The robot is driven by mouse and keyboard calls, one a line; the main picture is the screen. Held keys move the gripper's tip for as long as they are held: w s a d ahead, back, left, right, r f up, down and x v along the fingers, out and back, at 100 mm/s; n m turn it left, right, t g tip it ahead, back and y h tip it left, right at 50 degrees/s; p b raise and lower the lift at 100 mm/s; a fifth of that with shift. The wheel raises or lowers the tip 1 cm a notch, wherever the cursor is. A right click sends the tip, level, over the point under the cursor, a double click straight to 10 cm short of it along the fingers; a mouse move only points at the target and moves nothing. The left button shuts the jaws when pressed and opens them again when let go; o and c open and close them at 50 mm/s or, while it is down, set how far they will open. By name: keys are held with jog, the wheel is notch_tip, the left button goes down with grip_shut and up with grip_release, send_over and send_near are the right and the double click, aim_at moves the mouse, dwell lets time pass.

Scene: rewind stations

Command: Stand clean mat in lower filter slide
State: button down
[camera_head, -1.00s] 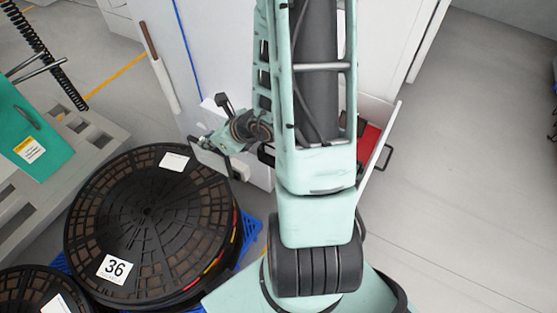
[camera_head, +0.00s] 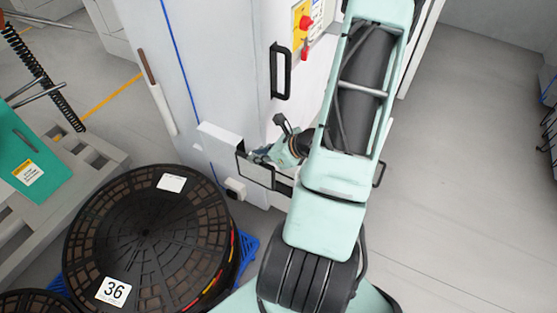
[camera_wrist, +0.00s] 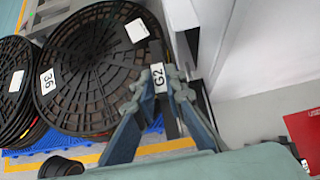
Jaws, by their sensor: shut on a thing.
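My gripper (camera_wrist: 160,90) is shut on a thin dark-edged panel, which I take to be the mat. In the wrist view a white "G2" label (camera_wrist: 158,78) sits on it between the fingertips. In the head view the panel (camera_head: 256,173) stands roughly upright, low in front of the white cabinet, with my gripper (camera_head: 262,156) at its upper edge. A white box-like part (camera_head: 218,136), perhaps the lower filter slide, juts from the cabinet just left of my gripper. I cannot tell whether the panel touches it. My arm hides part of the cabinet's lower front.
The white cabinet (camera_head: 225,60) has a black handle (camera_head: 280,72) and a red switch (camera_head: 306,22). A stack of round black discs (camera_head: 145,235) marked 36 stands on a blue pallet at the left. A red surface (camera_wrist: 303,140) shows at right in the wrist view. Floor at right is clear.

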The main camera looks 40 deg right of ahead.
jog(key=s+d, duration=0.1)
jog(key=d, duration=0.5)
notch_tip(320, 180, down, 7)
jog(key=b, duration=0.1)
jog(key=shift+s+d, duration=0.3)
jog(key=shift+d, duration=0.1)
jog(key=shift+f+b, duration=0.15)
jog(key=shift+b, duration=0.25)
jog(key=c, duration=2.4)
grip_release()
jog(key=o, duration=0.4)
